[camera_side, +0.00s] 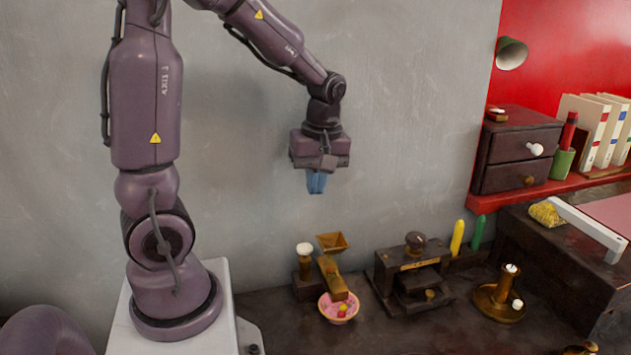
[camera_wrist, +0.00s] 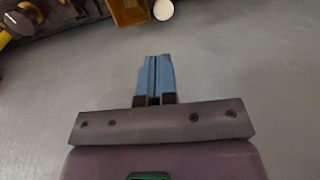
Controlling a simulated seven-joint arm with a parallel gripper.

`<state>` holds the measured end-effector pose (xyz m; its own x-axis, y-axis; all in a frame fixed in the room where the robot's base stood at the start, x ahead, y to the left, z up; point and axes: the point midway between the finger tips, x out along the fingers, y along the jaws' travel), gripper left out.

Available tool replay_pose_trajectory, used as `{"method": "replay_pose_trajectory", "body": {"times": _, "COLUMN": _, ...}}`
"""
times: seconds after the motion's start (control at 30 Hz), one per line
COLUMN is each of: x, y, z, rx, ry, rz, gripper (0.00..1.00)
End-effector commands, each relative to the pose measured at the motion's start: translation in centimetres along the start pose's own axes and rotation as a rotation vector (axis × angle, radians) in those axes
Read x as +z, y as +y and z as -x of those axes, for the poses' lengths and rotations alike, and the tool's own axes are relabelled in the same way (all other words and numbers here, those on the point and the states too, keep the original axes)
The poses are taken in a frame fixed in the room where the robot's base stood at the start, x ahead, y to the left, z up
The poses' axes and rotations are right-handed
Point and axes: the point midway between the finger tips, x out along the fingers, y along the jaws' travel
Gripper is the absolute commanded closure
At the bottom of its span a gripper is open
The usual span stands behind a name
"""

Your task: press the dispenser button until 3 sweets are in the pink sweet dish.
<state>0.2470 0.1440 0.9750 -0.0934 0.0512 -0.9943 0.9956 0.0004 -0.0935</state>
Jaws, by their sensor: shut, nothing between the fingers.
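The sweet dispenser stands on the dark bench, with a brass hopper (camera_side: 332,242) and a sloping brass chute (camera_side: 332,275). Its round white button (camera_side: 304,248) tops a short post left of the hopper. The pink sweet dish (camera_side: 338,315) sits under the chute's lower end. Small coloured spots, including yellow and red, show in the dish; I cannot tell how many are sweets. My gripper (camera_side: 316,184) is shut and empty, pointing down, well above the dispenser. In the wrist view, my gripper (camera_wrist: 154,68) shows closed blue fingers, with the button (camera_wrist: 163,10) and hopper (camera_wrist: 128,12) at the top edge.
A dark wooden stand (camera_side: 412,272) is right of the dish, and a brass candlestick (camera_side: 500,296) is further right. Yellow (camera_side: 457,238) and green (camera_side: 477,232) candle-like sticks stand behind. A drawer box (camera_side: 515,150) sits on the red shelf. Air around my gripper is clear.

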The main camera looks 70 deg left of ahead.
Motion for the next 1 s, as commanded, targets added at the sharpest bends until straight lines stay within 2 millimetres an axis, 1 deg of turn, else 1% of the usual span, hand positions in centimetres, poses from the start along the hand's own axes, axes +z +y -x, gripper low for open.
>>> {"method": "replay_pose_trajectory", "body": {"times": 0.43, "x": 0.0, "y": 0.0, "z": 0.0, "rx": 0.000, "ry": 0.000, "rz": 0.000, "gripper": 1.00}}
{"method": "replay_pose_trajectory", "body": {"times": 0.53, "x": -0.1, "y": 0.0, "z": 0.5, "rx": 0.003, "ry": 0.001, "rz": 0.000, "gripper": 1.00}}
{"method": "replay_pose_trajectory", "body": {"times": 0.57, "x": -0.1, "y": 0.0, "z": 0.8, "rx": 0.004, "ry": 0.002, "rz": 0.000, "gripper": 1.00}}
{"method": "replay_pose_trajectory", "body": {"times": 0.67, "x": -0.2, "y": -0.2, "z": 2.6, "rx": 0.007, "ry": 0.003, "rz": 0.000, "gripper": 1.00}}
{"method": "replay_pose_trajectory", "body": {"times": 0.83, "x": -0.4, "y": -0.5, "z": 6.7, "rx": 0.009, "ry": 0.004, "rz": 0.000, "gripper": 1.00}}
{"method": "replay_pose_trajectory", "body": {"times": 0.87, "x": -0.5, "y": -0.8, "z": 7.2, "rx": 0.005, "ry": 0.002, "rz": 0.001, "gripper": 1.00}}
{"method": "replay_pose_trajectory", "body": {"times": 0.9, "x": -0.4, "y": -1.1, "z": 5.9, "rx": -0.011, "ry": -0.004, "rz": 0.000, "gripper": 1.00}}
{"method": "replay_pose_trajectory", "body": {"times": 1.0, "x": -0.2, "y": -0.8, "z": 3.3, "rx": -0.012, "ry": -0.005, "rz": -0.001, "gripper": 1.00}}
